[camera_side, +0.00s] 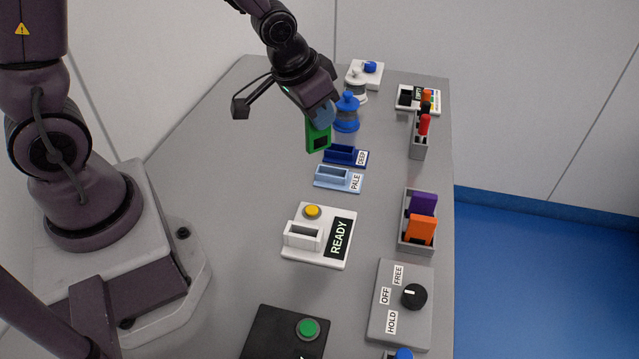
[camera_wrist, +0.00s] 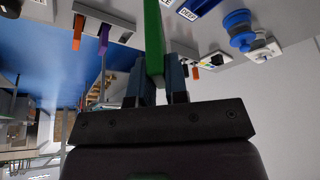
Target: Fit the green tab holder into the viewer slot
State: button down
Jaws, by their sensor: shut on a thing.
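The green tab holder (camera_side: 317,138) hangs upright below my gripper (camera_side: 319,113), which is shut on its upper end. It is in the air, in front of the blue lidded tub and near the dark blue DEEP tray. In the wrist view the green tab holder (camera_wrist: 153,38) runs up between the two fingers of my gripper (camera_wrist: 157,75). The viewer is likely the white unit (camera_side: 330,258) with a READY label, a yellow button and a raised slot (camera_side: 303,236). The slot looks empty and lies nearer the camera than the holder, well apart from it.
The DEEP tray (camera_side: 357,164) and light blue PALE tray (camera_side: 326,183) lie between holder and viewer. A grey rack (camera_side: 415,246) holds purple (camera_side: 423,204) and orange (camera_side: 421,231) holders at right. A dial box (camera_side: 387,335) and black green-button box (camera_side: 265,340) stand in front. Left table area is clear.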

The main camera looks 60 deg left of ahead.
jog(key=shift+d+r, duration=0.15)
jog(key=shift+d, duration=0.05)
jog(key=s+d+f+m+g+h, duration=0.1)
jog(key=s+d+f+m+h, duration=0.1)
jog(key=s+d+m, duration=0.55)
jog(key=s+d+f+m+g+h, duration=0.1)
jog(key=s+d+f+m+h, duration=0.2)
jog(key=d, duration=0.8)
jog(key=s+d+f+m+g+y, duration=0.1)
jog(key=s+m+g+y, duration=0.6)
jog(key=s+m, duration=1.85)
jog(key=shift+w+d+f+m, duration=0.1)
jog(key=shift+w+f+m, duration=0.7)
jog(key=shift+f, duration=0.5)
jog(key=shift+w+d+f+m, duration=0.1)
jog(key=shift+w+f+m, duration=0.7)
jog(key=shift+f, duration=0.55)
jog(key=shift+w+f+m, duration=0.7)
jog(key=shift+f+m, duration=0.1)
jog(key=shift+f, duration=0.5)
jog(key=shift+f, duration=0.1)
